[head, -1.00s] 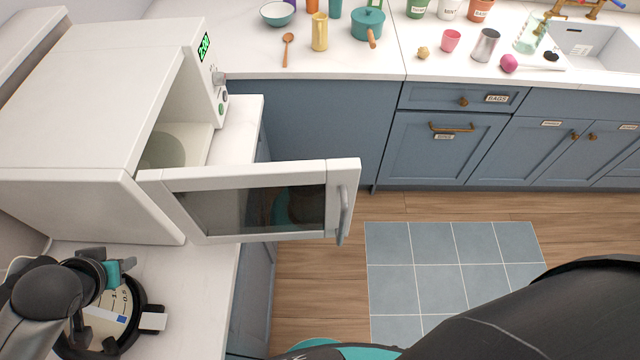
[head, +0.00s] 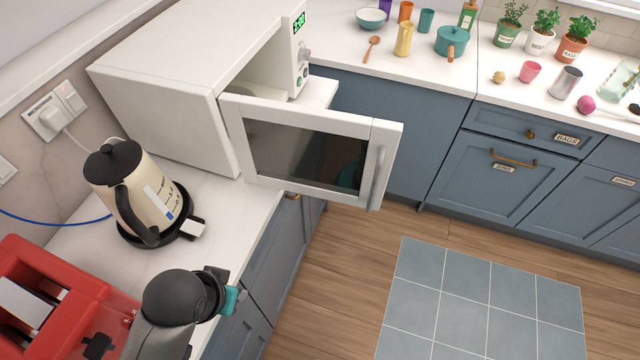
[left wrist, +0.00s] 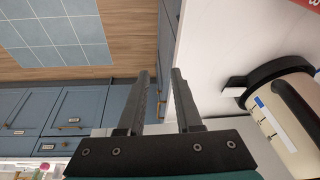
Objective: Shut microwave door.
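The white microwave (head: 165,85) stands on the counter at the upper left of the head view, its green display lit. Its door (head: 305,150), with a dark window, is open and swung out from the body over the counter's edge. The upright handle (head: 378,172) is at the door's free right end. My left gripper (head: 228,292) is below and in front of the door, apart from it, over the counter's front edge. In the left wrist view its two fingers (left wrist: 161,78) are apart with nothing between them. My right gripper is not in view.
A cream kettle (head: 140,195) on a black base stands on the counter left of my left gripper. A red toaster (head: 60,300) is nearer, beside my left arm. The floor right of the door, with a grey tiled patch (head: 480,310), is clear.

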